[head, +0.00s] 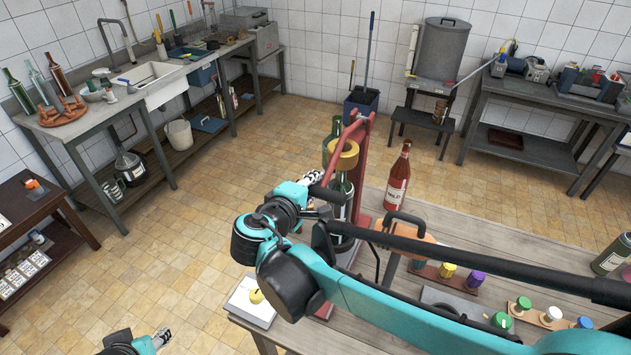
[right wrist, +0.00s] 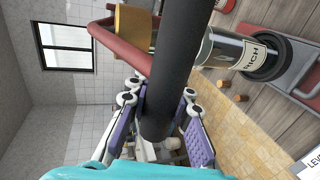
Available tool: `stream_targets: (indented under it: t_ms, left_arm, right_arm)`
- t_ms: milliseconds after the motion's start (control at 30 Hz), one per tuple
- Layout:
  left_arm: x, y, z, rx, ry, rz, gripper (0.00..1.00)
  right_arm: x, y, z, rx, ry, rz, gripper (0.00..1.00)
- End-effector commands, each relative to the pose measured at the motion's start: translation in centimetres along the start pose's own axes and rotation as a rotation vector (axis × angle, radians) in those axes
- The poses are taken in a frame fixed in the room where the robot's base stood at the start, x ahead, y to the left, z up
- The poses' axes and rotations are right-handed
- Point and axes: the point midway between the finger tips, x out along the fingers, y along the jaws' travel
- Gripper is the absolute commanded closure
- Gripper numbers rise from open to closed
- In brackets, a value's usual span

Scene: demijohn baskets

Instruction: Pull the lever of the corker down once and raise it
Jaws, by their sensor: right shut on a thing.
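The corker has a red post (head: 362,172) and a brass-coloured head (head: 342,155); it stands at the wooden table's far left end. A dark green bottle (head: 343,196) stands upright under the head; its labelled side shows in the right wrist view (right wrist: 226,50). The lever is a red bar with a thick black grip (head: 326,193), which crosses the right wrist view (right wrist: 178,65). My right gripper (head: 314,180) is shut on this grip, its purple pads on either side. The grip appears lower than the brass head. My left gripper (head: 161,337) is at the bottom edge, jaws too small to tell.
Coloured caps (head: 477,279) sit on small boards along the table. My right arm spans over the table. The tiled floor on the left is clear.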

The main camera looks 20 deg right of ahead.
Motion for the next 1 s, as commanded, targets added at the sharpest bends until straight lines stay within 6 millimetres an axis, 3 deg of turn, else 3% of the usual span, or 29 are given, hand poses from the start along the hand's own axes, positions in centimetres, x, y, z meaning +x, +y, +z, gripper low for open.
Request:
stream_targets:
  t_ms: [533, 567, 633, 1000]
  left_arm:
    - [0.38, 0.0, 0.27, 0.0, 0.0, 0.0, 0.57]
    - [0.38, 0.0, 0.27, 0.0, 0.0, 0.0, 0.57]
    - [0.38, 0.0, 0.27, 0.0, 0.0, 0.0, 0.57]
    - [0.37, 0.0, 0.27, 0.0, 0.0, 0.0, 0.57]
  right_arm:
    - [0.32, -0.56, -0.02, 0.001, 0.0, -0.004, 1.0]
    - [0.32, -0.56, -0.02, 0.001, 0.0, -0.004, 0.78]
    - [0.32, -0.54, -0.02, 0.0, 0.0, -0.003, 0.59]
    - [0.19, -0.51, -0.03, 0.0, 0.0, -0.003, 0.59]
